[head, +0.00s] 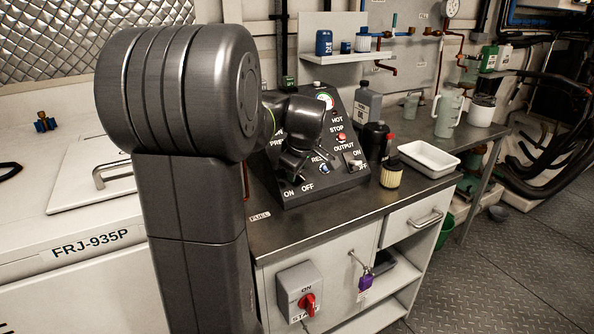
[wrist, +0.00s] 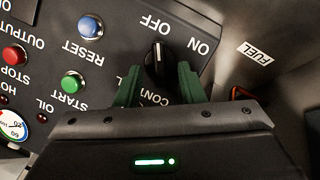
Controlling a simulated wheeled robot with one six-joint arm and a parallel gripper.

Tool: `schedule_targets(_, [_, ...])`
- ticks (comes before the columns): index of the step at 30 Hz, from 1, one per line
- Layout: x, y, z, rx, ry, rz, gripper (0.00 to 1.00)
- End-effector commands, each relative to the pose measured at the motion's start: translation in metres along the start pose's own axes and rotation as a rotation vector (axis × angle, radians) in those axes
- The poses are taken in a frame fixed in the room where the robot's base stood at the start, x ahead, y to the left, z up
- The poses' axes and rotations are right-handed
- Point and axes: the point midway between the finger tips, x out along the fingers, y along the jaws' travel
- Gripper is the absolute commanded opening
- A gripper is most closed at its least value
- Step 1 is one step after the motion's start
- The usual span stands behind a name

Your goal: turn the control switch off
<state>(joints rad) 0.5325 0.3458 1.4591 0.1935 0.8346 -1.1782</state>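The control switch is a black knob (wrist: 157,61) on the dark sloped panel (wrist: 112,42), shown upside down in the wrist view. Its white line points up in the picture, roughly toward the OFF label; the ON label is to the right. The CONTROL label is partly hidden by my gripper. My gripper (wrist: 158,78) has its green fingers apart, one on each side of the knob, with a visible gap on both sides. In the head view my gripper (head: 298,165) is at the front left of the panel (head: 330,182), and it hides the knob.
A blue RESET button (wrist: 90,27), a green START button (wrist: 73,82) and a red STOP button (wrist: 14,56) are nearby. Bottles and a white tray (head: 430,158) stand right of the panel. A red rotary switch (head: 307,303) is on the cabinet front below.

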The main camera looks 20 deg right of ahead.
Motion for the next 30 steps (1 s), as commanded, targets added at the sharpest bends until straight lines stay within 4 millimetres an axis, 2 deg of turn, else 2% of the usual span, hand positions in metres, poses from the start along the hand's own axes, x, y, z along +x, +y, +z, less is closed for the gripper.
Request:
schedule_targets(9, [-0.073, 0.001, -0.001, -0.001, 0.002, 0.006, 0.35])
schedule_targets(15, [-0.109, 0.001, 0.0, 0.0, 0.002, 0.005, 0.35])
schedule_targets(21, [-0.124, 0.0, 0.0, 0.0, 0.0, 0.001, 0.35])
schedule_targets(30, [-0.125, 0.0, 0.0, -0.001, 0.0, 0.001, 0.35])
